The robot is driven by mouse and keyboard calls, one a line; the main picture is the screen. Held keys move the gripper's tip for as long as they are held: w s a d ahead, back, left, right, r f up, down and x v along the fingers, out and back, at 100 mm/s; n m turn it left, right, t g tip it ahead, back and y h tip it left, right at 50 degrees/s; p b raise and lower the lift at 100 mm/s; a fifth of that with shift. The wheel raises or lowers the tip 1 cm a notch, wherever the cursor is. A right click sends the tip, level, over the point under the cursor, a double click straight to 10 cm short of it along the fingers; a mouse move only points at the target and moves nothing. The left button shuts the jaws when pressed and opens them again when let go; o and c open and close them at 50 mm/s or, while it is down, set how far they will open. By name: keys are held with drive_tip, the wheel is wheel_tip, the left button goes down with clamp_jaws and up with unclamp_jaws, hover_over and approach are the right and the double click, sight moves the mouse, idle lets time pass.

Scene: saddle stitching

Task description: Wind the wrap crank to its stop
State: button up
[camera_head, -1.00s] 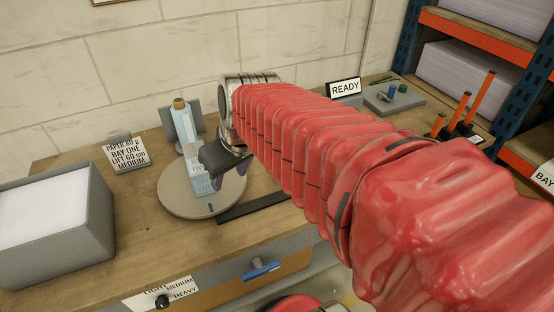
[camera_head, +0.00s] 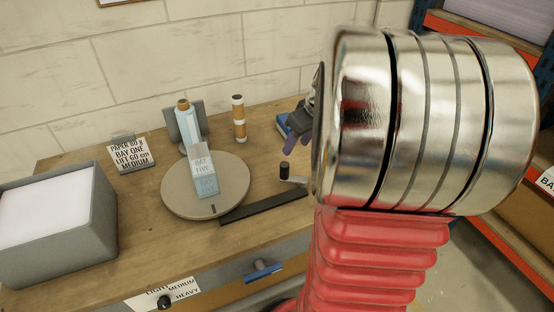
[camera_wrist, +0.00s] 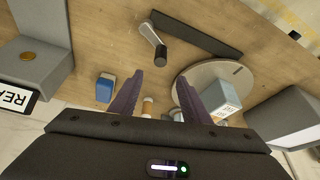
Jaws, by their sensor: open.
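The wrap crank shows as a short grey arm with a black upright knob (camera_head: 284,170) at the right end of a long black bar (camera_head: 262,206) on the bench. In the wrist view the crank's grey arm (camera_wrist: 148,32) and black knob lie ahead of the fingers, beside the bar (camera_wrist: 195,33). My gripper (camera_wrist: 158,88) is open, its two purple fingers apart with nothing held.
A round turntable (camera_head: 172,196) bears a pale blue BAY FIVE block (camera_head: 204,175). A banded spool (camera_head: 239,118) and a blue object (camera_wrist: 105,87) stand near my gripper. A blue bottle (camera_head: 186,124), a sign (camera_head: 132,154) and a grey paper box (camera_head: 98,215) are farther left.

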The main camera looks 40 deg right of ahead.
sight(285, 164)
drive_tip(key=x, duration=1.4)
drive_tip(key=shift+s, duration=0.1)
drive_tip(key=shift+c, duration=0.6)
drive_tip(key=shift+r, duration=0.1)
clamp_jaws()
